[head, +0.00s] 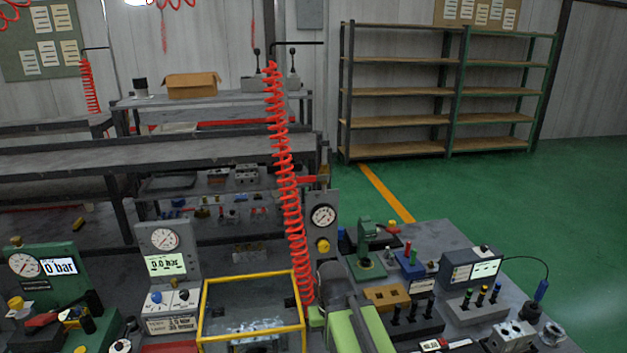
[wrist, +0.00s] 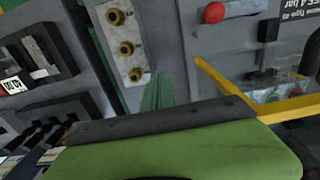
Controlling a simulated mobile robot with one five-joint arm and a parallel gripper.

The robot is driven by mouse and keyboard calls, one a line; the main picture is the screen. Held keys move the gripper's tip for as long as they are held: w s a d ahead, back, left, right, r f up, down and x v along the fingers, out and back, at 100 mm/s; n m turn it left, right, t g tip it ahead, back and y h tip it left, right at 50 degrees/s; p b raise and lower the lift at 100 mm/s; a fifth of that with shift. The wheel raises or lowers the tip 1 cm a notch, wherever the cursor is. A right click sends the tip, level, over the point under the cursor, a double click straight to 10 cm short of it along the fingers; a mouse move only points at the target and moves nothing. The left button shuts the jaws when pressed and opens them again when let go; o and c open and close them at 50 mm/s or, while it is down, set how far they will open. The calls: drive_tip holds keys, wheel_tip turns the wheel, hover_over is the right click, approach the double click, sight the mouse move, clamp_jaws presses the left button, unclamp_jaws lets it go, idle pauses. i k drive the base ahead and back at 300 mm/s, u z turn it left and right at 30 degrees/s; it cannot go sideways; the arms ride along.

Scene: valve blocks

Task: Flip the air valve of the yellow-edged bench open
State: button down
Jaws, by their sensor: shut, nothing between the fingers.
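My gripper (wrist: 165,125) fills the bottom of the wrist view as a broad lime-green piece with a dark edge; it is shut and holds nothing. In the head view my lime-green arm parts stand at the bottom centre, just right of a yellow-edged frame (head: 254,277). The yellow bars (wrist: 222,85) also show ahead of my gripper in the wrist view. A red ball knob (wrist: 214,12) sits on a grey face at the top there. A red handle-like part (head: 310,180) shows by a gauge post (head: 322,215) in the head view. I cannot tell which part is the air valve.
A coiled red hose (head: 285,190) hangs beside the yellow frame. A grey gauge panel (head: 167,255) stands left, and a cluttered bench (head: 440,235) lies right. A plate with brass fittings (wrist: 126,45) is close above my gripper. Green floor (head: 480,190) is open beyond.

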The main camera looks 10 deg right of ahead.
sight(327, 176)
drive_tip(key=u, duration=0.25)
drive_tip(key=k, duration=1.8)
drive_tip(key=u, duration=1)
drive_tip(key=i, duration=1.95)
drive_tip(key=z, duration=0.6)
